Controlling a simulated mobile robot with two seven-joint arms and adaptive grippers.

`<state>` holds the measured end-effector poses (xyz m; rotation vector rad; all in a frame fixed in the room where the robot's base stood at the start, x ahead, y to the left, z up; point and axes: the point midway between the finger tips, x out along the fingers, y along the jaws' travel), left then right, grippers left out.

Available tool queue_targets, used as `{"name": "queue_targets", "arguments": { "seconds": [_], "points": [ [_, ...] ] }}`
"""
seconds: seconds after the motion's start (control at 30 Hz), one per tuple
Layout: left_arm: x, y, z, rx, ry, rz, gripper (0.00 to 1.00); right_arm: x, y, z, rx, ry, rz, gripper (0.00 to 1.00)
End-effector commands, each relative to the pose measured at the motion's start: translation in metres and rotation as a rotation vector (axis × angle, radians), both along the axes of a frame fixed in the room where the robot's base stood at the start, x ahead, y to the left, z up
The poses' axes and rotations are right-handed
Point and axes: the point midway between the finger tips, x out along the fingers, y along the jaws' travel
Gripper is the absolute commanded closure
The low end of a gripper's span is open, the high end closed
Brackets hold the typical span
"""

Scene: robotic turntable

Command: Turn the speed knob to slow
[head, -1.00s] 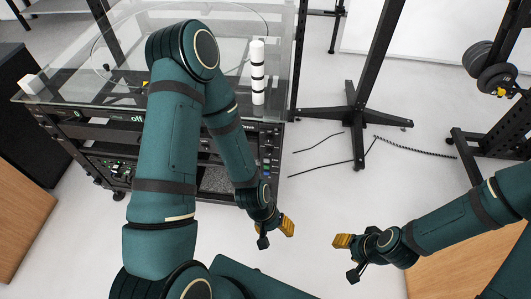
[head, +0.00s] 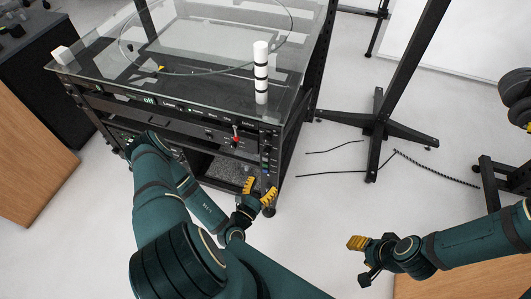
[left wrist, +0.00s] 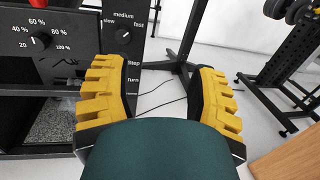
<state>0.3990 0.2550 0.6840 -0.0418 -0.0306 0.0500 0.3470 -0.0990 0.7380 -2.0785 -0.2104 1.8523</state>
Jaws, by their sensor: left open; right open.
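The speed knob (left wrist: 122,36) is a small black dial on a black panel in the left wrist view. The labels slow, medium and fast run around its top. In the head view the knob is too small to make out. My left gripper (head: 260,191), with yellow ridged fingers, is open and empty in front of the rack's right side. In the left wrist view the left gripper (left wrist: 155,80) has the knob beyond its left finger, apart from it. My right gripper (head: 357,243) is open and empty over the floor.
A percent knob (left wrist: 41,41) sits left of the speed knob, with a red part above it. Step and turn labels are below the speed knob. The rack (head: 281,160) has a glass top (head: 205,50) bearing a white cylinder (head: 261,72) with black bands.

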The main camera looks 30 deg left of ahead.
Motion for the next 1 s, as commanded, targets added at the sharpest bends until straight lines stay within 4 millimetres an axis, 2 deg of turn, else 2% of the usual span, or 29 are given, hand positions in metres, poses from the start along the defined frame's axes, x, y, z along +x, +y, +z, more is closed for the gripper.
{"name": "queue_targets", "arguments": {
  "seconds": [0.03,0.1,0.27,0.8,1.0],
  "points": [
    [-0.005,0.014,-0.006,0.013,0.014,0.078,0.42,0.0,0.0,0.001,0.0,0.001,0.0,0.53],
    [-0.01,0.026,-0.01,0.027,0.028,0.147,0.42,0.0,0.0,0.001,0.0,0.001,0.0,0.53],
    [-0.004,0.037,-0.014,0.042,0.034,0.193,0.42,0.0,0.0,-0.001,0.0,0.0,0.0,0.53],
    [0.091,0.059,-0.014,0.041,0.033,0.186,0.42,0.004,-0.001,-0.02,-0.002,-0.009,-0.002,0.53],
    [0.114,0.064,-0.013,0.039,0.033,0.185,0.42,0.005,-0.001,-0.024,-0.002,-0.01,-0.003,0.53]
  ]
}}
